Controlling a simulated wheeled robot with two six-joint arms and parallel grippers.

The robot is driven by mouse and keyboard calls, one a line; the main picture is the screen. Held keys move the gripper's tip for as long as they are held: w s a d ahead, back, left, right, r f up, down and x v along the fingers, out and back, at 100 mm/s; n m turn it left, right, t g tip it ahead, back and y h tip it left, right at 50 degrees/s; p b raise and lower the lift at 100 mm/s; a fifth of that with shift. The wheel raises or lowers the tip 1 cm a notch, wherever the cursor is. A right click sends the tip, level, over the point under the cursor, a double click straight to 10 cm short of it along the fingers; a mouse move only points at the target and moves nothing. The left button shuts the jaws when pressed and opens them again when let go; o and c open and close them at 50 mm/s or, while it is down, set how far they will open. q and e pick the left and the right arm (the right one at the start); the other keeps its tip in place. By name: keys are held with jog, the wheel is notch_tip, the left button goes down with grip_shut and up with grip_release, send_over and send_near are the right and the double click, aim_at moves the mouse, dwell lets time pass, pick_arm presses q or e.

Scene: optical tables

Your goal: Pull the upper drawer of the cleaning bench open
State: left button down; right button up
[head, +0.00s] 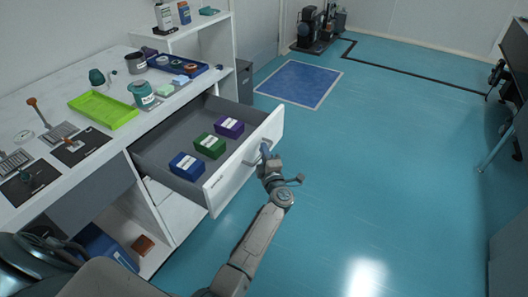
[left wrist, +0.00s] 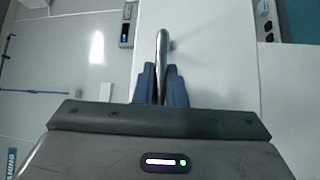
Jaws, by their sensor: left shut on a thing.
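The upper drawer (head: 243,172) of the white cleaning bench (head: 187,110) stands pulled out. Its grey inside shows, with a blue box (head: 187,166), a green box (head: 210,145) and a purple box (head: 229,127) in it. My left gripper (head: 266,154) is at the drawer's front face, shut on the drawer handle. In the left wrist view the handle (left wrist: 162,50) is a metal bar between the two blue-grey fingers, in front of the white drawer front (left wrist: 210,70). My right gripper is not in view.
The bench top holds a lime green tray (head: 103,111), a teal jar (head: 143,94) and a dark blue tray (head: 177,68). Below the drawer is an open shelf with a blue bin (head: 105,245). The teal floor (head: 370,170) to the right is clear, with a blue mat (head: 299,83) farther back.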

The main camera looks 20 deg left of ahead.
pick_arm(q)
jog(key=c, duration=1.5)
grip_release()
